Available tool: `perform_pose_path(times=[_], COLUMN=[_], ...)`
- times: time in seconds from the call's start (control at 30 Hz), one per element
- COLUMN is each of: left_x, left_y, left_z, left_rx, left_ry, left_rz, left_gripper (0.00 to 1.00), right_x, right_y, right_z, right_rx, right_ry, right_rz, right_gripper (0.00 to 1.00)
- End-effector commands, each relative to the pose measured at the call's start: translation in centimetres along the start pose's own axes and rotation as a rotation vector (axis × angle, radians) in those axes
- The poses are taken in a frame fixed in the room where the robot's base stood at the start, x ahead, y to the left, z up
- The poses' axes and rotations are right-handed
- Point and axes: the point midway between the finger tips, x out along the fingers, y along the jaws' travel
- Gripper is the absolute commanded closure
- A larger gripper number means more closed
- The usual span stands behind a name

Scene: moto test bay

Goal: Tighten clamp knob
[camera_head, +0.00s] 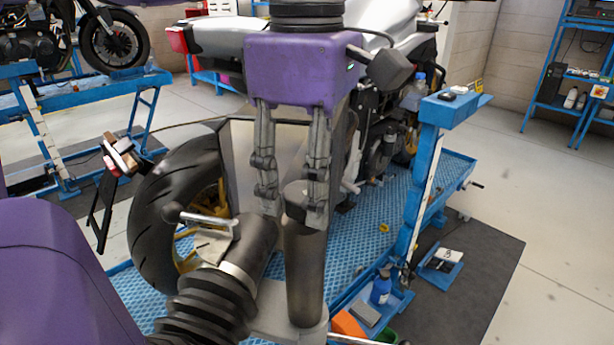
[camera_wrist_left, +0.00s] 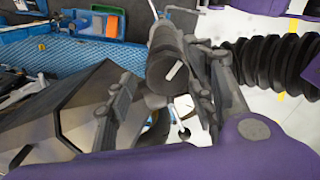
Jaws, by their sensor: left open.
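My left gripper (camera_head: 292,208) points down in the middle of the head view, its two fingers apart and nothing visibly held. Its fingers also show in the left wrist view (camera_wrist_left: 172,80). A T-shaped metal handle (camera_head: 200,218), which looks like the clamp knob, sits on the metal nozzle (camera_head: 248,250) of a black bellows hose, left of the fingers and apart from them. An upright dark metal cylinder (camera_head: 304,270) stands just below the gripper; one finger overlaps its top, and contact cannot be told. The cylinder also shows between the fingers in the left wrist view (camera_wrist_left: 160,55). My right gripper is out of view.
The bellows hose (camera_head: 205,305) lies at the front, beside a black motorcycle tyre (camera_head: 150,225). A blue lift platform (camera_head: 440,170) lies under the motorcycle. A blue post (camera_head: 425,165) stands to the right, with a blue bottle (camera_head: 381,289) in a tray near its foot.

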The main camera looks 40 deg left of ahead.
Motion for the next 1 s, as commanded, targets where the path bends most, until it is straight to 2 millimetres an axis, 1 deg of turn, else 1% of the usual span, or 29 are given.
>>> perform_pose_path(times=[0.13,0.23,0.37,0.5,0.6,0.7,0.83,1.0], left_x=[-0.4,-1.6,-4.2,-7.3,-9.2,-10.6,-11.7,-12.0], left_y=[0.0,0.0,0.1,0.1,0.1,0.1,0.1,0.1], left_z=[0.0,0.0,0.0,0.0,0.0,0.0,0.0,0.0], left_rx=[0.000,0.000,-0.002,-0.002,-0.002,-0.002,-0.001,0.000], left_ry=[0.000,0.000,0.000,-0.001,0.000,0.000,-0.001,0.000], left_rz=[-0.001,0.000,0.003,0.002,0.002,0.002,0.000,-0.001], left_gripper=[0.51,0.51,0.51,0.51,0.51,0.51,0.51,0.51], right_x=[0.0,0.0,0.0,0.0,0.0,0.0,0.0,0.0], right_y=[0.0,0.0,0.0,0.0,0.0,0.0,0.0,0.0], right_z=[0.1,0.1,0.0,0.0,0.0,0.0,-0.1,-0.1], right_rx=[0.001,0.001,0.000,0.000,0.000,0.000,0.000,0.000], right_ry=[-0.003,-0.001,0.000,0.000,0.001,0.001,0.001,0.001], right_rz=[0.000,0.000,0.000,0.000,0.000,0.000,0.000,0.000], right_gripper=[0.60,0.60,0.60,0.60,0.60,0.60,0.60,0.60])
